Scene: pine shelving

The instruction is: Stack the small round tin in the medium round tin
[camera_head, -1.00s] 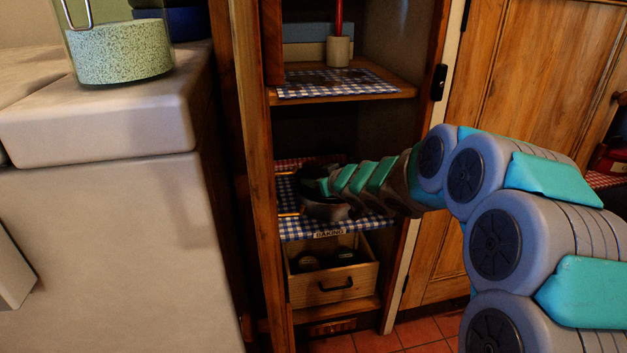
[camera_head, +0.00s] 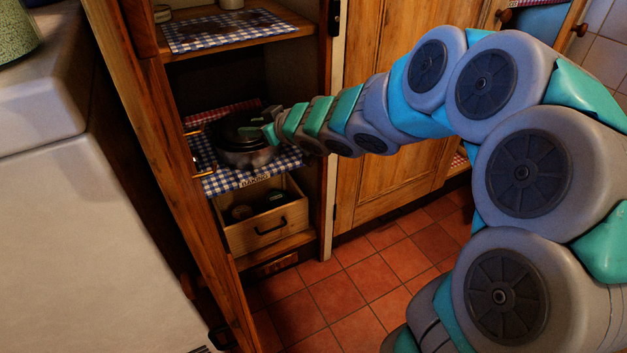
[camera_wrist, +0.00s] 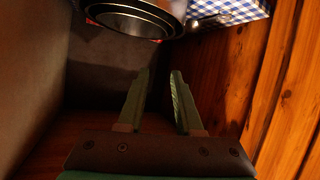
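Dark round tins (camera_head: 240,145) stand on the blue checked cloth of the middle shelf in the head view. In the wrist view, the round tins (camera_wrist: 140,14) show at the top edge as curved metal rims, one inside another, cut off by the frame. I cannot tell which is small and which is medium. My gripper (camera_head: 268,133) is at the right side of the tins in the head view. In the wrist view my gripper's (camera_wrist: 162,74) two fingers are apart with nothing between them, and the tins are beyond the fingertips.
The checked cloth (camera_head: 226,183) covers the shelf front. Below it is an open wooden drawer (camera_head: 254,236) labelled BAKING with dark items in it. Another shelf (camera_head: 236,41) is above. Wooden side walls are close on both sides. The tiled floor (camera_head: 345,285) in front is clear.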

